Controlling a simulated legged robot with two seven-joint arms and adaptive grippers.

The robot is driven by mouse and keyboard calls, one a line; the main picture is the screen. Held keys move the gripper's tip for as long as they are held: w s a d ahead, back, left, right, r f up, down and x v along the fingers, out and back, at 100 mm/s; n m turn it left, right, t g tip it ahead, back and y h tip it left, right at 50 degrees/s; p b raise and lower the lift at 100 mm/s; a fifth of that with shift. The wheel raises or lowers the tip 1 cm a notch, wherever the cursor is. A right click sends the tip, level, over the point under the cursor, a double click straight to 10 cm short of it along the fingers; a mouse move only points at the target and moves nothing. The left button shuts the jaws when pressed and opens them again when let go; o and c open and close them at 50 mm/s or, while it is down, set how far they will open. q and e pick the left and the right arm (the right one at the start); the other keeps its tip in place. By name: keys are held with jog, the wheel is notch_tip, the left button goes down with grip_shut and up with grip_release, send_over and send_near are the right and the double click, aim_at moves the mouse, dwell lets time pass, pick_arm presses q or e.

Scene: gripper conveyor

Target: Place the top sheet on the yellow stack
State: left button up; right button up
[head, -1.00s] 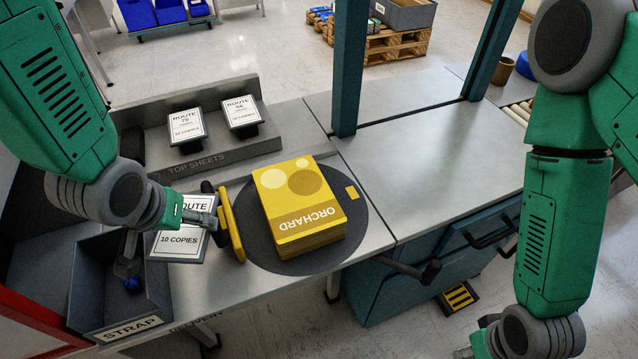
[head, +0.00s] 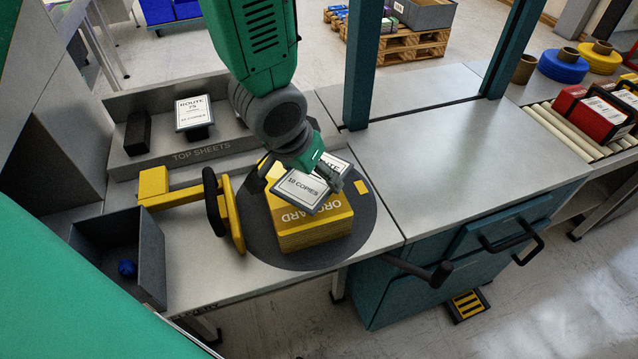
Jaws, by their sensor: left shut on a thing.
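The yellow stack (head: 298,237), labelled ORCHARD, sits on a dark round plate (head: 372,222) on the metal bench. My left gripper (head: 333,180) is over the stack and shut on a white top sheet (head: 302,187) with a dark edge, reading "10 COPIES". The sheet looks tilted and covers much of the stack's upper face. I cannot tell whether it touches the stack. The gripper partly hides the sheet's route number. My right gripper is out of view.
A Route 75 sheet (head: 194,110) stands in the TOP SHEETS rack (head: 234,147) beside an empty black stand (head: 138,133). A yellow tool with a black handle (head: 213,203) lies left of the plate. A grey bin (head: 151,254) holds a blue item. The bench right of the stack is clear.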

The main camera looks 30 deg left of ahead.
aim_at(299, 180)
pick_arm(q)
jog(key=w+r+m+p, duration=0.1)
jog(key=a+r+m+h+p, duration=0.1)
jog(key=w+r+m+p, duration=0.1)
jog(key=shift+w+a+m+g+h, duration=0.3)
jog(key=a+m+p, duration=0.1)
jog(key=p, duration=0.1)
jog(key=a+r+m+h+p, duration=0.1)
jog(key=m, duration=0.1)
jog(key=shift+a+r+g+p, duration=0.2)
jog(key=shift+r+g+p, duration=0.05)
jog(key=shift+g+p, duration=0.1)
jog(key=shift+s+a, duration=0.15)
jog(key=shift+s+f+m, duration=0.1)
jog(key=shift+f+m, duration=0.15)
jog(key=shift+m, duration=0.15)
notch_tip(299, 180, down, 6)
jog(key=b, duration=0.3)
jog(key=shift+f, duration=0.15)
notch_tip(299, 180, down, 4)
jog(key=shift+r+b, duration=0.2)
jog(key=shift+b, duration=0.7)
jog(key=shift+s+r, duration=0.1)
jog(key=shift+c, duration=1.2)
jog(key=o, duration=1.4)
jog(key=shift+s+f, duration=0.1)
jog(key=shift+f, duration=0.2)
jog(key=shift+w, duration=0.2)
